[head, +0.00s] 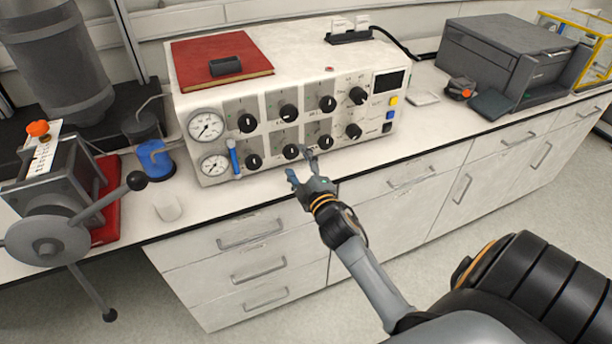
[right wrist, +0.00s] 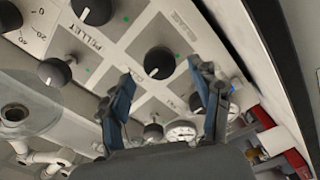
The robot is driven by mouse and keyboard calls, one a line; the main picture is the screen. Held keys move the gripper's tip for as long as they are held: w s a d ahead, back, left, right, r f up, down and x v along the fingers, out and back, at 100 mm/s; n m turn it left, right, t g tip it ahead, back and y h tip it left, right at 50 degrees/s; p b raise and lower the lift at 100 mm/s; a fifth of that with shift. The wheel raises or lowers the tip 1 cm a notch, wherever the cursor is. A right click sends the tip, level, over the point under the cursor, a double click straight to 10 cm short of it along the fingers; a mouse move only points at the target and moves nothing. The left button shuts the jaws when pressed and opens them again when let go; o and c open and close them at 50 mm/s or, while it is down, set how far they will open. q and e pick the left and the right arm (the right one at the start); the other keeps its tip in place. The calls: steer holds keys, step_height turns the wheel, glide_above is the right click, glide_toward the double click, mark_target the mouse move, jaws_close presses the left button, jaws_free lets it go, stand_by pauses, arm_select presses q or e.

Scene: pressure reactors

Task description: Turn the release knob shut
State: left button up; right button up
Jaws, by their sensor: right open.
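The pressure control box (head: 290,90) stands on the bench, its front panel carrying two rows of black knobs and two round gauges. Labels are too small in the head view to tell which is the release knob. My right gripper (head: 302,165) is open and empty in front of the lower row, near the lower middle knob (head: 291,151) and the lower knob to its right (head: 326,141). In the right wrist view, the open blue fingers (right wrist: 161,71) frame a black knob (right wrist: 160,62), apart from it as far as I can tell. My left gripper is not in view.
A dark printer-like machine (head: 505,55) stands at right. The bench front edge runs below my right gripper.

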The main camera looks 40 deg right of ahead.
steer(key=v, duration=0.6)
steer(key=shift+f, duration=0.1)
stand_by(0.3)
steer(key=s+a+f+m+g+y, duration=0.1)
steer(key=s+a+f+g, duration=0.15)
steer(key=f, duration=0.85)
steer(key=s+a+f+m+g+y, duration=0.15)
steer(key=s+f, duration=0.25)
steer(key=f, duration=0.7)
steer(key=s+a+f+m+g+y, duration=0.1)
steer(key=s+a+f+g, duration=0.2)
steer(key=f, duration=0.8)
steer(key=s+a+f+m+g, duration=0.1)
steer(key=s+a+f+g, duration=0.1)
steer(key=s+f, duration=0.5)
steer(key=s+a+f+m+g, duration=0.1)
steer(key=s+a+f+g, duration=0.15)
steer(key=s+f, duration=0.35)
steer(key=s+f+m+g, duration=0.1)
steer(key=s+f, duration=0.3)
steer(key=s, duration=0.6)
steer(key=s+f+g, duration=0.3)
steer(key=s+g, duration=0.1)
steer(key=s, duration=0.6)
steer(key=shift+f+m+y, duration=0.35)
steer(key=shift+f+y, duration=0.05)
steer(key=shift+y, duration=0.05)
steer(key=shift+w, duration=0.1)
